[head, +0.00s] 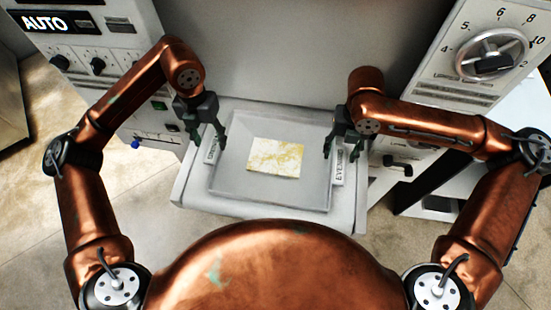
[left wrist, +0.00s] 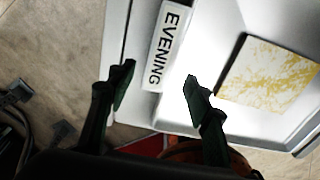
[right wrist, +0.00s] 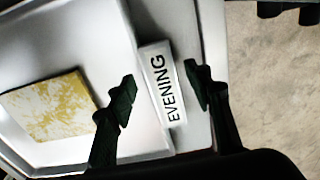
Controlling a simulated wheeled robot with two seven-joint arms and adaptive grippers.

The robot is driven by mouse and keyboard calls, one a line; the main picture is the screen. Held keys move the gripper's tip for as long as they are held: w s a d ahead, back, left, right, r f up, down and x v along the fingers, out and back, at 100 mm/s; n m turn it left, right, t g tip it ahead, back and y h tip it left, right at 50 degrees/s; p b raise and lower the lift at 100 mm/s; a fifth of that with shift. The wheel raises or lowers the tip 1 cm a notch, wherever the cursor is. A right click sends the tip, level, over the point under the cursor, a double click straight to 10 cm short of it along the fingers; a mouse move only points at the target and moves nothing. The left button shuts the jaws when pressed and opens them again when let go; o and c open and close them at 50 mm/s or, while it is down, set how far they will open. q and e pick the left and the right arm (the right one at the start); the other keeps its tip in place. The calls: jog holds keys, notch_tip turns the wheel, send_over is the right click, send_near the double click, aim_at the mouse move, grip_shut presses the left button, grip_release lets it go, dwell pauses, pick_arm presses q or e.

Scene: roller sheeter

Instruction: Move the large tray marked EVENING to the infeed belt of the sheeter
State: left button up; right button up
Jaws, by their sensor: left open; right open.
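The large grey tray (head: 227,178) lies flat on a white belt surface, with EVENING labels on its left and right side handles. A yellow and white slab (head: 274,158) lies in its middle. My left gripper (head: 207,138) is open above the tray's left side; in the left wrist view its fingers stand on either side of the left label (left wrist: 167,46). My right gripper (head: 342,150) is open above the right side; in the right wrist view its fingers flank the right label (right wrist: 162,84). Whether any finger touches the handles I cannot tell.
The white bed (head: 190,190) under the tray extends slightly past it on the sides. A control panel with AUTO display (head: 85,40) stands at the left. A panel with a dial (head: 492,54) stands at the right. A grey machine wall (head: 265,50) rises behind the tray.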

pick_arm(q)
notch_tip(320, 180, up, 8)
jog(key=shift+w, duration=0.2)
pick_arm(e)
notch_tip(320, 180, up, 12)
jog(key=shift+w, duration=0.3)
dwell(0.5)
